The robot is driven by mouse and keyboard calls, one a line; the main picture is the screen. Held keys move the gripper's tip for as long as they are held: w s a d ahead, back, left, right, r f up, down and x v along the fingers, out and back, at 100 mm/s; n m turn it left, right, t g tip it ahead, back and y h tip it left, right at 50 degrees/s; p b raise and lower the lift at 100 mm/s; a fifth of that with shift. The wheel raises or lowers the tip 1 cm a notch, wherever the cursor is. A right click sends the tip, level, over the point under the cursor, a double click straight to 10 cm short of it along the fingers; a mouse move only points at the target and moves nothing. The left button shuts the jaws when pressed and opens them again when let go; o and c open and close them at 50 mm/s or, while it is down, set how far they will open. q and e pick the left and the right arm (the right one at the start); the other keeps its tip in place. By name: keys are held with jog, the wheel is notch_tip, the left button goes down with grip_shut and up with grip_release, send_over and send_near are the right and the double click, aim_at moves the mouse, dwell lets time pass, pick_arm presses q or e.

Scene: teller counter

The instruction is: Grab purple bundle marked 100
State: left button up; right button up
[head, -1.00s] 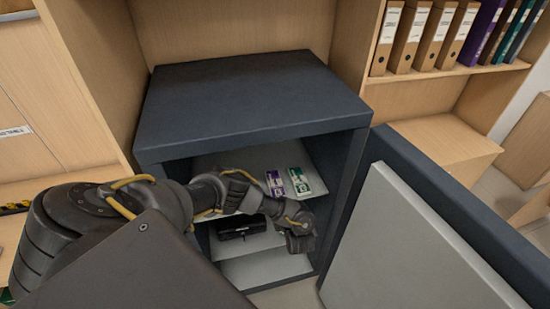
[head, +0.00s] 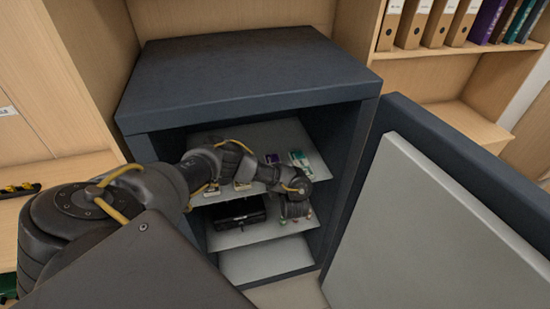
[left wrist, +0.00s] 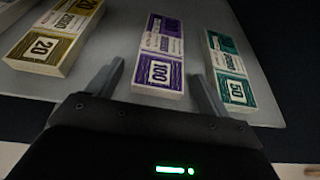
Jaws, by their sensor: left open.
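The purple bundle marked 100 (left wrist: 160,62) lies flat on the upper shelf of the safe, between a yellow-brown and a green bundle in the left wrist view. In the head view a bit of the purple bundle (head: 272,158) shows just past my arm. My left gripper (left wrist: 160,80) is open and empty. Its fingers point toward the purple bundle, one on each side of its near end in the picture; I cannot tell whether they touch it. In the head view the fingers are hard to make out. My right gripper is not in view.
A green bundle marked 50 (left wrist: 231,70) lies to the right and a yellow-brown bundle marked 20 (left wrist: 52,38) to the left. A black box (head: 240,212) sits on the shelf below. The safe's open door (head: 450,210) stands at the right.

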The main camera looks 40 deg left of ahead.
pick_arm(q)
jog(key=shift+a, duration=0.1)
jog(key=shift+c, duration=0.4)
jog(key=c, duration=1)
notch_tip(320, 180, up, 9)
jog(key=p, duration=0.4)
jog(key=shift+f, duration=0.1)
jog(key=shift+r, duration=0.65)
